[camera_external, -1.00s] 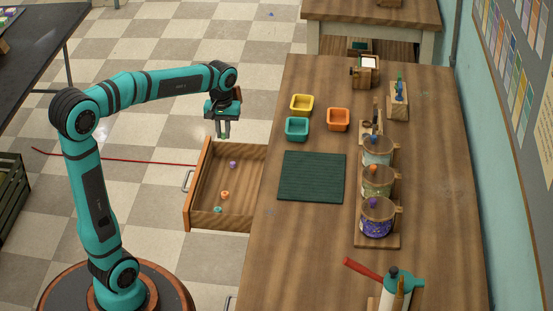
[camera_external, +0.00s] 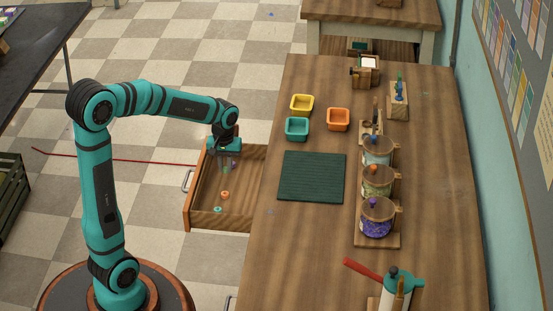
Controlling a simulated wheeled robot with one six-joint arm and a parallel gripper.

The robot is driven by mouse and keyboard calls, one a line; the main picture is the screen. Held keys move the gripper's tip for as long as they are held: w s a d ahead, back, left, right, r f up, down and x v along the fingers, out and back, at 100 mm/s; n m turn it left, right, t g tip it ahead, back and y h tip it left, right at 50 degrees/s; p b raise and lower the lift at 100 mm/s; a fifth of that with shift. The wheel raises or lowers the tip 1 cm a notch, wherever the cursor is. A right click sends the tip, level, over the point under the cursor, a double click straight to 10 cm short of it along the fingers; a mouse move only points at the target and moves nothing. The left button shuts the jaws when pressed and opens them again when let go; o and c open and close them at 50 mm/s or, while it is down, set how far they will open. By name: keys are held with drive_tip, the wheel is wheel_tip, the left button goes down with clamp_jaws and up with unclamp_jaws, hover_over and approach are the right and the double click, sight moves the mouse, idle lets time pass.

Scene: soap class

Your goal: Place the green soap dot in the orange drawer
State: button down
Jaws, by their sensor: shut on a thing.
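An open wooden drawer (camera_external: 247,222) of orange-brown wood sticks out from the left side of the workbench. My gripper (camera_external: 226,168) points down inside its far part, low over the drawer floor. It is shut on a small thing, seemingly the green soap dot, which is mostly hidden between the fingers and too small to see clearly. A purple dot (camera_external: 234,166) lies just right of the fingers. An orange dot (camera_external: 225,195) and a teal dot (camera_external: 217,210) lie nearer the drawer's front end in the picture.
The workbench (camera_external: 310,240) holds a yellow tray (camera_external: 302,104), a teal tray (camera_external: 297,129), an orange tray (camera_external: 338,119) and a dark green mat (camera_external: 312,177). Lidded jars (camera_external: 376,222) stand to the right. The drawer walls surround my gripper closely.

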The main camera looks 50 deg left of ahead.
sight(225, 168)
drive_tip(key=shift+f, duration=1.85)
drive_tip(key=c, duration=1.4)
unclamp_jaws()
drive_tip(key=shift+f, duration=0.1)
wheel_tip(225, 168, up, 11)
drive_tip(key=shift+r, duration=0.65)
